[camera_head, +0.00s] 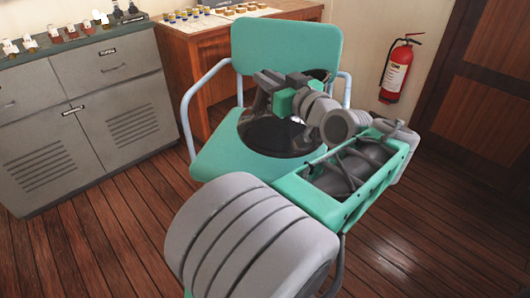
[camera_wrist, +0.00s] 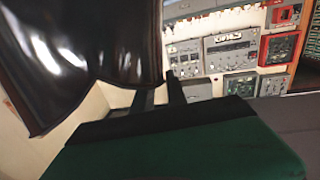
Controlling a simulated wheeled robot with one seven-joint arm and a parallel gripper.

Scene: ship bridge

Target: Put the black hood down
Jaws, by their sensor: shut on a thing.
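The black hood (camera_head: 268,135) is a shiny dark piece that hangs from my gripper (camera_head: 262,92), just over the teal chair (camera_head: 213,163). My arm hides part of it, and I cannot tell whether its lower edge touches the seat. In the wrist view the hood (camera_wrist: 85,55) fills the upper left with a glossy, wavy lower edge. My gripper (camera_wrist: 160,88) shows there as two dark fingers, shut on the hood at its right side. The exact grip spot is hard to see.
A grey cabinet (camera_head: 90,120) with small items on top stands at the left. A wooden console (camera_head: 205,60) with buttons stands behind the chair. A fire extinguisher (camera_head: 397,70) hangs on the wall at right, near a brown door (camera_head: 485,90). The plank floor (camera_head: 95,235) is clear at left.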

